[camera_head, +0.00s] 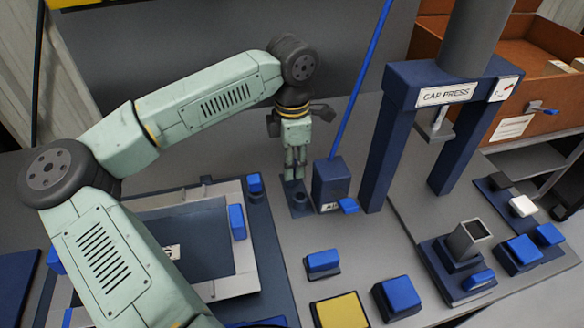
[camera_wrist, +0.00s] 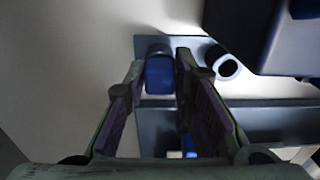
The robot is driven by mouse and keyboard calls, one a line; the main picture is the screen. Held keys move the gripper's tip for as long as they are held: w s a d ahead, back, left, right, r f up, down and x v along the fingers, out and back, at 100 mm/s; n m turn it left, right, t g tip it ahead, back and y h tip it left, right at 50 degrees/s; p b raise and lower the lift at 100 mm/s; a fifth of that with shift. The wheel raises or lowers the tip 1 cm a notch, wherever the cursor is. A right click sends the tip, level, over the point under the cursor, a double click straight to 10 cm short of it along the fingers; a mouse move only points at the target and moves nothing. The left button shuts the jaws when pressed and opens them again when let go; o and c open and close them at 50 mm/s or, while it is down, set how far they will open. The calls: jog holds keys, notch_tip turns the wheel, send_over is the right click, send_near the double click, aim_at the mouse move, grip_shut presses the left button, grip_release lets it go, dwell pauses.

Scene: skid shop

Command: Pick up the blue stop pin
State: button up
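The blue stop pin (camera_wrist: 159,75) shows in the wrist view as a short blue body with a dark rounded end. It is at a dark blue base plate (camera_wrist: 200,45). My gripper (camera_wrist: 160,68) is open, with one finger to the left of the pin and one to the right. A narrow gap shows on each side. In the head view my gripper (camera_head: 295,176) points straight down over the small base plate (camera_head: 303,211), and its fingers hide the pin there.
A dark blue post box (camera_head: 331,184) with a blue rod stands just right of my gripper. The cap press frame (camera_head: 388,130) is farther right. Several blue-topped blocks (camera_head: 322,261) lie in front. A framed fixture (camera_head: 240,278) is at left. A short tube (camera_wrist: 224,66) stands beside the pin.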

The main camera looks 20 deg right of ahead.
grip_shut()
